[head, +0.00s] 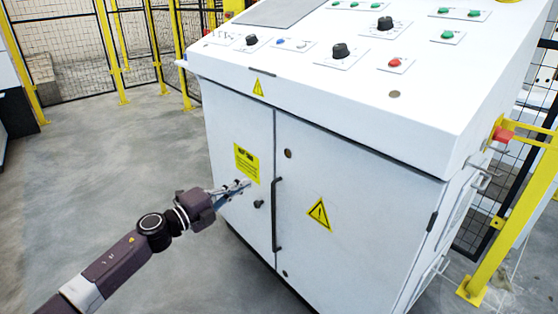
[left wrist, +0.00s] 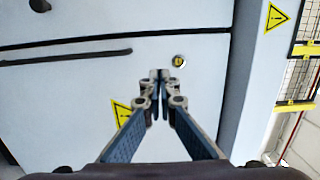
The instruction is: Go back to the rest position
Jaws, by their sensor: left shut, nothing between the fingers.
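My left gripper (head: 236,188) comes in from the left in the head view, in front of the left door of a white control cabinet (head: 245,110). Its fingers are shut and empty. In the left wrist view the gripper (left wrist: 160,78) has its fingertips together in front of the pale cabinet panel (left wrist: 215,95); I cannot tell whether they touch it. My right gripper is not in view.
The cabinet has a black door handle (head: 277,215) and a sloped top with black knobs (head: 340,50) and a red button (head: 395,62). A yellow post (head: 515,215) stands at right. Open grey floor (head: 110,165) lies to the left, before a yellow-posted fence (head: 110,50).

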